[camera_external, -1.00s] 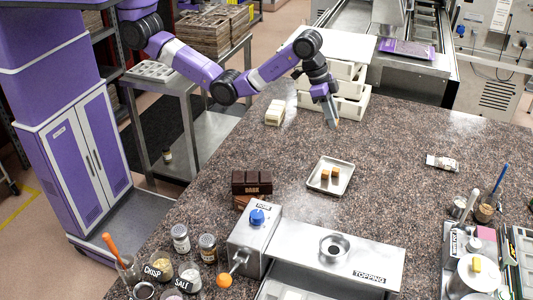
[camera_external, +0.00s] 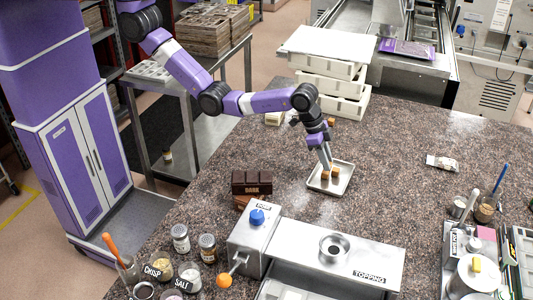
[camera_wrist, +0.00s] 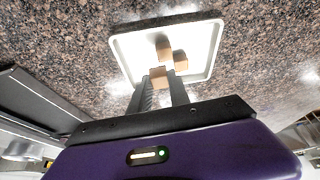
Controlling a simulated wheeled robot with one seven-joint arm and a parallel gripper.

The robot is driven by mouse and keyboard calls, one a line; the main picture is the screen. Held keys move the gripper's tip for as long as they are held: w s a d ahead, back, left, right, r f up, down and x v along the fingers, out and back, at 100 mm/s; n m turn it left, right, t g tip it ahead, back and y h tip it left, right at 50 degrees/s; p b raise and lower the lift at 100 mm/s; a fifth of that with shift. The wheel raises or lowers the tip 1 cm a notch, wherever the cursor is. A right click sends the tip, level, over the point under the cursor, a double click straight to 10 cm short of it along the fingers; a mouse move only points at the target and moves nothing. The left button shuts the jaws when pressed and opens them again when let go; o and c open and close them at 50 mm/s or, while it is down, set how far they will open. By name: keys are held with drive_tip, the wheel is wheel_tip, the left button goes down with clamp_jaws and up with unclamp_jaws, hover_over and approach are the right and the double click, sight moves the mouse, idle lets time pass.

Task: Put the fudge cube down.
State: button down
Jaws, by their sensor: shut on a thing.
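My gripper (camera_external: 327,166) points down over the small metal tray (camera_external: 345,180) on the counter. In the wrist view, my gripper (camera_wrist: 162,88) is shut on a small brown fudge cube (camera_wrist: 158,77) between the fingertips, at the tray's near side. Two other brown cubes, one (camera_wrist: 163,47) and another (camera_wrist: 180,60), are just beyond it on the pale tray floor (camera_wrist: 205,50). I cannot tell whether the held cube touches the tray. From outside, the fingers and cubes overlap, so the held one is hard to single out.
Another small brown cube (camera_external: 331,121) lies near the stacked white trays (camera_external: 345,107). A brown DARK block (camera_external: 252,183) is left of the metal tray. The topping machine (camera_external: 300,252) is in front. The counter right of the tray is clear up to a packet (camera_external: 443,163).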

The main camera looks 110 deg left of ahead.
drive_tip(key=shift+f, duration=0.6)
drive_tip(key=shift+f, duration=0.4)
drive_tip(key=shift+f, duration=0.2)
drive_tip(key=c, duration=1.2)
unclamp_jaws()
drive_tip(key=shift+c, duration=0.2)
